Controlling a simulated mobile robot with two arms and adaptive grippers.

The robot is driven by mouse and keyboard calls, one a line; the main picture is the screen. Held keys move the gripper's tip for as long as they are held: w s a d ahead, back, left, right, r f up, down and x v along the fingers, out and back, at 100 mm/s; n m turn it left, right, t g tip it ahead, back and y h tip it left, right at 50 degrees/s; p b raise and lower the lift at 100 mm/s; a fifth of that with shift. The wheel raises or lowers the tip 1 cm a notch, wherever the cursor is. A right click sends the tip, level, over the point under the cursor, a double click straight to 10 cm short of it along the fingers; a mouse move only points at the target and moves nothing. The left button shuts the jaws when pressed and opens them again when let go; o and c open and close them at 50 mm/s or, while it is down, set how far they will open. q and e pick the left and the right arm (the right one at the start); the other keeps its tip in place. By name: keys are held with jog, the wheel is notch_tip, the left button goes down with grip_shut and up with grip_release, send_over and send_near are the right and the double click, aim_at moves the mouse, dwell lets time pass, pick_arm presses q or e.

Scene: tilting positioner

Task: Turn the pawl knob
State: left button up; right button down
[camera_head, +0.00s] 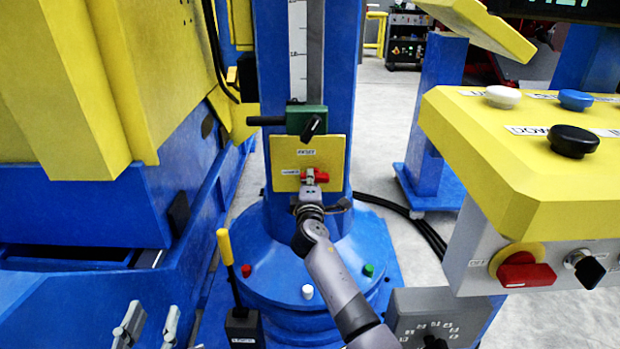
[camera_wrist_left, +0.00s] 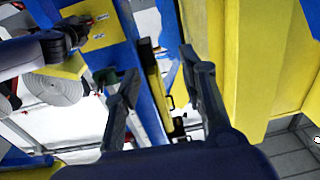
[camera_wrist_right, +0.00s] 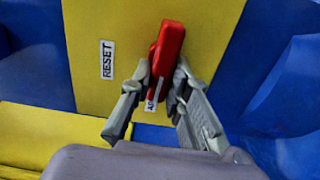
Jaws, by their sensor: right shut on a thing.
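The pawl knob, a red lever-like handle, sits on a yellow plate (camera_head: 284,182) on the blue column, and in the head view its right end (camera_head: 323,176) shows past the gripper. In the right wrist view the knob (camera_wrist_right: 168,57) stands nearly upright, leaning slightly right at the top. My right gripper (camera_head: 308,177) is shut on it, one finger on each side; the fingers (camera_wrist_right: 154,90) partly cover the label below. My left gripper (camera_head: 148,326) is open and empty at the bottom left; its spread fingers (camera_wrist_left: 160,80) show in the left wrist view.
A green block (camera_head: 306,122) with a dark handle is on the column above the plate. A yellow-tipped lever (camera_head: 225,247) rises at the lower left. A yellow control box (camera_head: 510,160) with buttons stands at right. A large yellow and blue structure (camera_head: 70,110) fills the left.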

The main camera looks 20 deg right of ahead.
pick_arm(q)
jog(key=shift+a+f, duration=0.1)
jog(key=shift+f, duration=0.4)
pick_arm(e)
jog(key=shift+n, duration=0.3)
jog(key=c, duration=1.5)
grip_release()
pick_arm(q)
jog(key=shift+g, duration=0.3)
pick_arm(e)
jog(key=v, duration=1.2)
